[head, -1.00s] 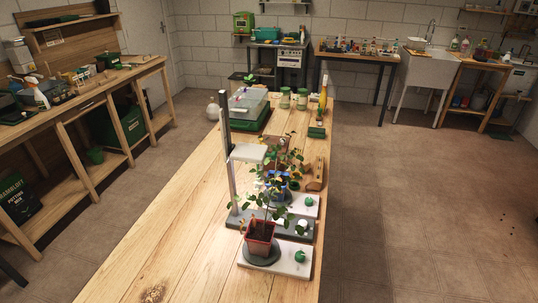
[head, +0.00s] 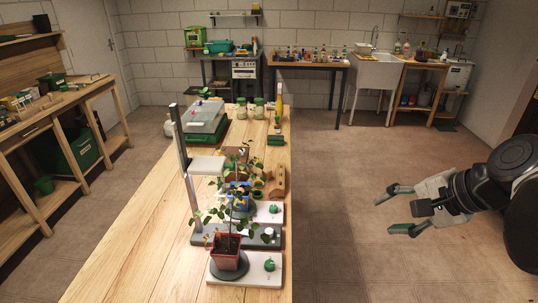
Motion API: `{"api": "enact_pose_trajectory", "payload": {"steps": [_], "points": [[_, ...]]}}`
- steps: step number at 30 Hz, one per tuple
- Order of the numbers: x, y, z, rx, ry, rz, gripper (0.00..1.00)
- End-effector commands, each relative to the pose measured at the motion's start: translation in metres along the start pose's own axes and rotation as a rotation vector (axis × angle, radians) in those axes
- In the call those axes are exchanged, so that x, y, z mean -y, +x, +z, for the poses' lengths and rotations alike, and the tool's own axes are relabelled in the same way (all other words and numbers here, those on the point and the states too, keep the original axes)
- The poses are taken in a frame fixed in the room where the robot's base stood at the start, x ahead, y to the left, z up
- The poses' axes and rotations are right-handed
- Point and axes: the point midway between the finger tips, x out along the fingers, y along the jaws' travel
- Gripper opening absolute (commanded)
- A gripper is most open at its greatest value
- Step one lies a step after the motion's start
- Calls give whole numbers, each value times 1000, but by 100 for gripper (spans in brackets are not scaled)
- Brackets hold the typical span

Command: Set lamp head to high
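The lamp stands on the long wooden bench (head: 140,235). Its lamp head (head: 207,165) is a flat white panel on an upright grey post (head: 186,165), held above a grey base (head: 207,236). A white knob (head: 268,232) sits at the right end of that base. I cannot read any height mark on the post. My gripper (head: 388,212) is at the right, over the floor and clear of the bench. Its fingers are spread apart with nothing between them.
A red pot (head: 228,243) with a leafy seedling stands in front of the lamp on a white-and-grey stand with a green knob (head: 269,265). More plants stand behind the lamp. A clear-lidded green tray (head: 205,120) is farther back. The floor right of the bench is open.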

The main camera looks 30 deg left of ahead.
Motion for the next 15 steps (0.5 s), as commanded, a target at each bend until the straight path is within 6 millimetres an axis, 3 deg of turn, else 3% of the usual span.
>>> {"api": "enact_pose_trajectory", "payload": {"steps": [6,15], "points": [[57,43,5,204,218,-82,38],[123,99,17,516,496,-128,38]]}}
